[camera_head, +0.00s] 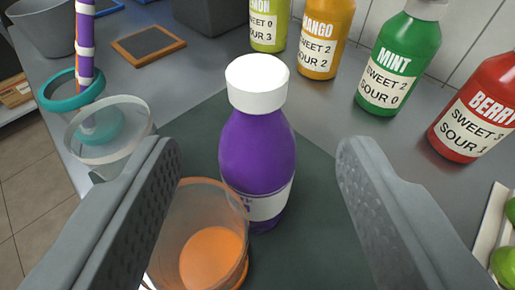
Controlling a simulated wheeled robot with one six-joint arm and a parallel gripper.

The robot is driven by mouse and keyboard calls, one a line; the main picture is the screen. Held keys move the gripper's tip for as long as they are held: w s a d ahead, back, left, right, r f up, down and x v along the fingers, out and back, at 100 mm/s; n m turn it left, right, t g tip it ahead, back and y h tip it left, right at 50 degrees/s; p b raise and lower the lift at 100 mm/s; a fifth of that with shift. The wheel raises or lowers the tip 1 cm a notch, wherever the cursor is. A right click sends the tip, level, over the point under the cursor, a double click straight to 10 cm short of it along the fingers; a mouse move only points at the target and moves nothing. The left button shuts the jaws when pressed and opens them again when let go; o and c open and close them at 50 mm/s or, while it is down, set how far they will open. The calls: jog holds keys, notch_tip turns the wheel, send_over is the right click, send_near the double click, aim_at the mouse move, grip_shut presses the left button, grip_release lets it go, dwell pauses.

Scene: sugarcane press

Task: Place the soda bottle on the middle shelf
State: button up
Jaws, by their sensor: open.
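A purple bottle (257,150) with a white cap and a pale label stands upright on a dark green mat (315,165) on the counter. No bottle in view is labelled soda, and the purple bottle's label text is not readable. My gripper (260,160) is open, with one finger to the left and one to the right of the purple bottle. Neither finger visibly touches it. A clear cup (205,215) with orange liquid stands in front of the bottle, partly hidden behind the left finger. No shelf that I can identify as the middle one shows.
Lemon (268,25), mango (322,40), mint (397,60) and berry (480,108) bottles stand behind, near the tiled wall. A clear cup (108,130) and a teal-ringed cup with a striped straw (85,50) stand left. Green fruit (503,265) lies at right.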

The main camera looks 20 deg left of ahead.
aim_at(258, 109)
jog(key=x, duration=0.4)
jog(key=shift+w+a+f, duration=0.1)
jog(key=shift+w+a, duration=0.05)
jog(key=shift+w, duration=0.15)
jog(key=shift+f+x, duration=0.15)
jog(key=shift+x, duration=1.25)
jog(key=shift+f+x, duration=0.1)
jog(key=shift+x, duration=1.25)
grip_shut()
